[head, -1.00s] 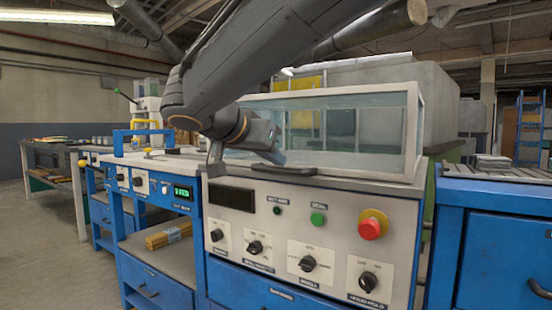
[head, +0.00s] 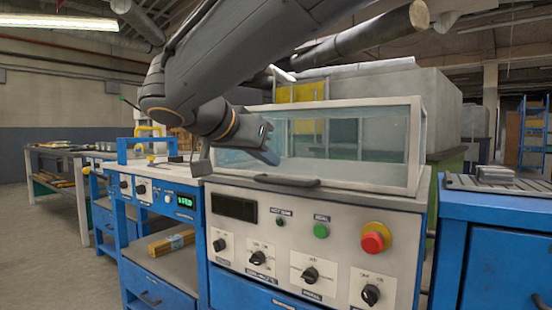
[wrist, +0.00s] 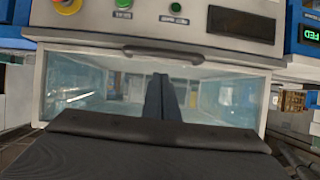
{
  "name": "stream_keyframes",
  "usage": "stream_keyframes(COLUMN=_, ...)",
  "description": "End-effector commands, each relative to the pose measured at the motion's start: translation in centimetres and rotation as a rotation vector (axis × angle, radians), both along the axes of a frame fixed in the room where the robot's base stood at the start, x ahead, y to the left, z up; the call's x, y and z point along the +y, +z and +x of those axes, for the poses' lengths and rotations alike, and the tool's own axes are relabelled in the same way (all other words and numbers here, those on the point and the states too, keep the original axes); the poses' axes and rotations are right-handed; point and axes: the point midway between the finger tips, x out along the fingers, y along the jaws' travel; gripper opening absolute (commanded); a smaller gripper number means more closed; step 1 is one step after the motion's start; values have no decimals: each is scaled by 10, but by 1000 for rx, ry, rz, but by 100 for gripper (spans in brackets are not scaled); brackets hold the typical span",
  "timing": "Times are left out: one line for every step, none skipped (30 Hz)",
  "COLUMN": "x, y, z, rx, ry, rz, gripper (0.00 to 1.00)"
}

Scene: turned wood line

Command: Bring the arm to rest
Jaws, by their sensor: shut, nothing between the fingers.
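My gripper (head: 268,146) is in front of the glazed box at the left part of its front pane. Its fingers are together and hold nothing. In the wrist view my gripper (wrist: 161,88) shows as two dark fingers side by side against the clear pane. My dark grey arm crosses the upper middle of the head view and bends down to the wrist. The glazed cover (head: 385,182) stands shut on a grey machine, with a dark handle (head: 287,181) along its lower front edge. I cannot tell whether the fingers touch the pane.
The machine's front panel (head: 262,262) carries several knobs, a green button (head: 321,231) and a red stop button (head: 376,238). A blue bench (head: 500,215) stands at right. Another blue bench with a green-digit display (head: 185,200) stands at left. The floor (head: 45,250) at far left is clear.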

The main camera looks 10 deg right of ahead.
Motion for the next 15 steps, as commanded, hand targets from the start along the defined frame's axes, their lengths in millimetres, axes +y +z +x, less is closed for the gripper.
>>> stream_keyframes(x=7, y=0, z=-9, rx=0, ry=3, rz=-2, gripper=0)
stream_keyframes(x=12, y=0, z=-14, rx=0, ry=4, rz=-2, gripper=0)
stream_keyframes(x=16, y=-1, z=-19, rx=-1, ry=2, rz=-1, gripper=0)
stream_keyframes(x=19, y=-1, z=-23, rx=-2, ry=2, rz=-1, gripper=0)
stream_keyframes(x=22, y=-2, z=-26, rx=-2, ry=3, rz=-1, gripper=0)
stream_keyframes(x=25, y=-2, z=-30, rx=-2, ry=2, rz=-1, gripper=0)
stream_keyframes(x=28, y=-3, z=-33, rx=-2, ry=2, rz=-1, gripper=0)
stream_keyframes(x=30, y=-3, z=-36, rx=-2, ry=2, rz=-1, gripper=0)
stream_keyframes(x=32, y=-4, z=-38, rx=-3, ry=2, rz=-1, gripper=0)
stream_keyframes(x=33, y=-4, z=-40, rx=-3, ry=2, rz=-1, gripper=0)
stream_keyframes(x=34, y=-5, z=-41, rx=-2, ry=2, rz=-1, gripper=0)
stream_keyframes(x=35, y=-7, z=-43, rx=5, ry=4, rz=-2, gripper=0)
stream_keyframes(x=35, y=-10, z=-44, rx=18, ry=9, rz=-5, gripper=0)
stream_keyframes(x=35, y=-15, z=-46, rx=37, ry=15, rz=-8, gripper=0)
stream_keyframes(x=35, y=-25, z=-49, rx=78, ry=30, rz=-17, gripper=0)
